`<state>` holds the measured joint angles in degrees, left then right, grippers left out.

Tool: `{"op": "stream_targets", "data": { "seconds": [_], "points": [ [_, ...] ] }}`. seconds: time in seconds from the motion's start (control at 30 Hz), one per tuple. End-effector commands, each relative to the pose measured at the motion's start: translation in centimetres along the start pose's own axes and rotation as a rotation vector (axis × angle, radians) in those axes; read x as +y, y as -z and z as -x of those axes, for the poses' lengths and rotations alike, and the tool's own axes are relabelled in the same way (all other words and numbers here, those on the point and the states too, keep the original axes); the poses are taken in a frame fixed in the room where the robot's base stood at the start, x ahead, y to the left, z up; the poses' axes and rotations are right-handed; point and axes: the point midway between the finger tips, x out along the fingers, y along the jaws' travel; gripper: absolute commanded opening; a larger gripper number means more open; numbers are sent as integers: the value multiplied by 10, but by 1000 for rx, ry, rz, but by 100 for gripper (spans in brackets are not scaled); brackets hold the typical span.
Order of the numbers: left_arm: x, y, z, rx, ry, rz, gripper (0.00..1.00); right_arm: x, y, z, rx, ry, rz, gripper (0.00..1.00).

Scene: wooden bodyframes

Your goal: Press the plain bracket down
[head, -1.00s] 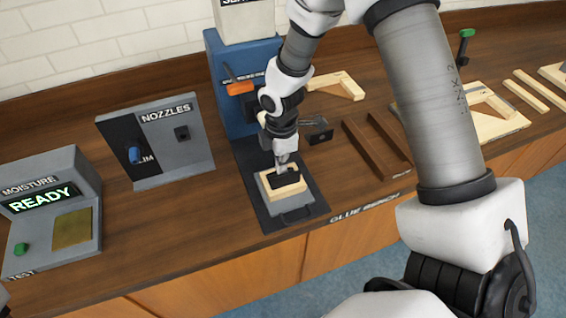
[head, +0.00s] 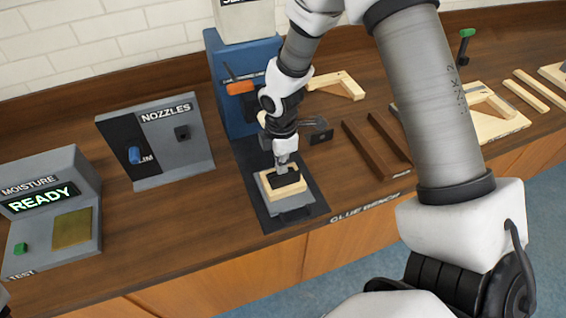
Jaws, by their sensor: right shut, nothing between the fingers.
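The bracket (head: 286,181) shows as a small black piece on a pale wooden block (head: 282,193). The block sits on a grey plate on the dark mat of the blue stand. My right gripper (head: 283,168) points straight down, shut and empty, with its tips at the bracket's back edge. It appears to touch the bracket, but I cannot tell for sure. The gripper hides part of the bracket's far side.
The blue stand (head: 222,75) with an orange-handled tool rises just behind. The nozzles panel (head: 160,140) and the moisture tester (head: 50,215) reading READY stand to the left. Dark wooden strips (head: 367,150) and a pale wooden frame (head: 497,115) lie to the right.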

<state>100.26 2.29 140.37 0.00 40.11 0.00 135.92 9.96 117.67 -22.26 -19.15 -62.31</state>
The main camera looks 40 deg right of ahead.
Motion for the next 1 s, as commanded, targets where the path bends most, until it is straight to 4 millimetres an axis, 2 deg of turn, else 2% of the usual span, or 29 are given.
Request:
{"op": "stream_targets", "data": {
  "seconds": [1.0],
  "points": [
    [0,0,-9,0,0,0,0,0,0,-16,0,0,0,0]
  ]
}}
